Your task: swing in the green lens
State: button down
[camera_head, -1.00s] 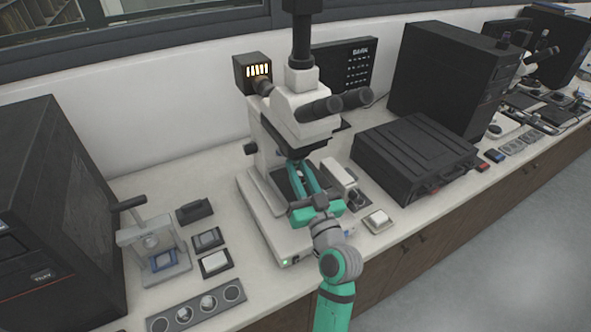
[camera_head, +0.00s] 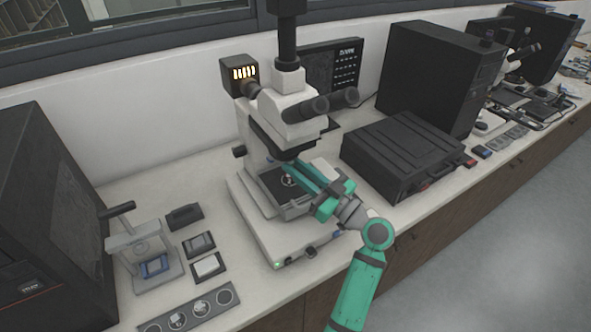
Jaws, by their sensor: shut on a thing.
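The microscope (camera_head: 285,105) stands on the bench in the middle of the head view. Its lens turret (camera_head: 285,150) hangs over the dark stage (camera_head: 272,184). My gripper (camera_head: 287,170) reaches in from the right, with its long green fingers under the turret. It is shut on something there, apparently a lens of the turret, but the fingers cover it. I cannot make out the green lens or its ring colour. A small pale round thing (camera_head: 289,181) shows on the stage just below the fingertips.
A small hand press (camera_head: 140,258), sample holders (camera_head: 207,267) and a grey strip with round wells (camera_head: 190,312) stand at left. The bench's front edge runs below my arm.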

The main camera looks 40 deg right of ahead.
jog(key=shift+f, duration=0.1)
dwell(0.3)
jog(key=c, duration=1.6)
grip_release()
jog(key=shift+w, duration=0.15)
jog(key=v, duration=1.1)
jog(key=shift+d, duration=0.1)
jog(key=shift+w, duration=0.2)
